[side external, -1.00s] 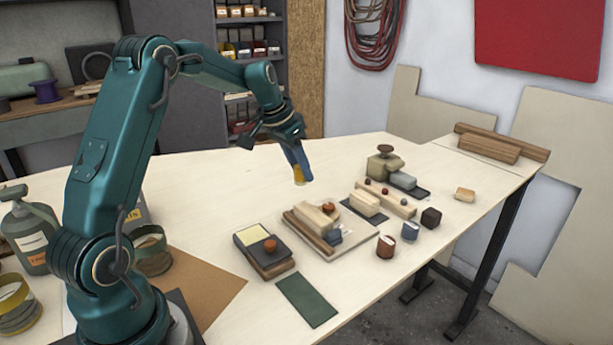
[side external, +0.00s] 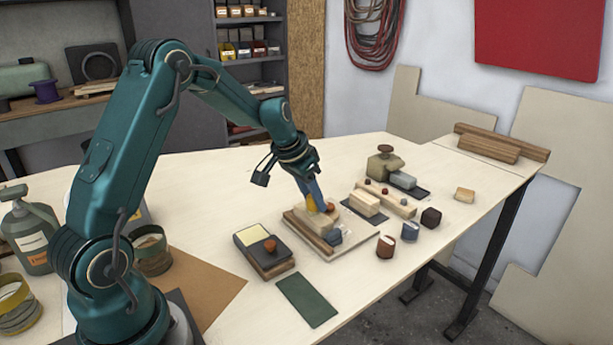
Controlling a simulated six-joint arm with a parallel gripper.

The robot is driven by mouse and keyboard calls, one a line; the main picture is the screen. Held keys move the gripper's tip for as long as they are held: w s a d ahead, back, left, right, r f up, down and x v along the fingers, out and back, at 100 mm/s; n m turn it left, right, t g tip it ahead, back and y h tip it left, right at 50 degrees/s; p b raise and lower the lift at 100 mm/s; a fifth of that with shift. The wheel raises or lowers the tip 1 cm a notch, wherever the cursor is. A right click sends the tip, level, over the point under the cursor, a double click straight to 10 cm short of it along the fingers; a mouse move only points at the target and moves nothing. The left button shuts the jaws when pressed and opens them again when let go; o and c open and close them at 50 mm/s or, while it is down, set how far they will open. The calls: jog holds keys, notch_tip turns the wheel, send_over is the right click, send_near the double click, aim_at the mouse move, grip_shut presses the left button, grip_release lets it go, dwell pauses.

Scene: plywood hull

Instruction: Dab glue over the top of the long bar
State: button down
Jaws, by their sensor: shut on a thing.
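My gripper (side external: 303,177) is shut on a blue tool (side external: 312,190) with a yellow-orange tip (side external: 311,204), pointing down. The tip is at the top of a pale wooden block (side external: 318,219) on a light board (side external: 350,239); whether it touches is hard to tell. A long brown bar (side external: 305,231) lies along the front left side of that block. A longer pale bar (side external: 399,207) with small dark red knobs lies farther right. I cannot tell which of these is the long bar. The tool partly hides the block and an orange knob (side external: 330,206).
A grey-blue piece (side external: 335,237) sits at the board's front end. A dark box with a pale pad (side external: 251,235) and orange knob stands left of it. Another pale block (side external: 366,203), a small jar (side external: 410,231) and dark blocks stand right.

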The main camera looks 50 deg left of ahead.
aim_at(302, 204)
jog(key=shift+d, duration=2.3)
jog(key=shift+a, duration=4.35)
jog(key=shift+a+r, duration=0.15)
jog(key=shift+r, duration=0.05)
notch_tip(302, 204, up, 8)
jog(key=shift+f, duration=0.2)
jog(key=shift+s, duration=0.1)
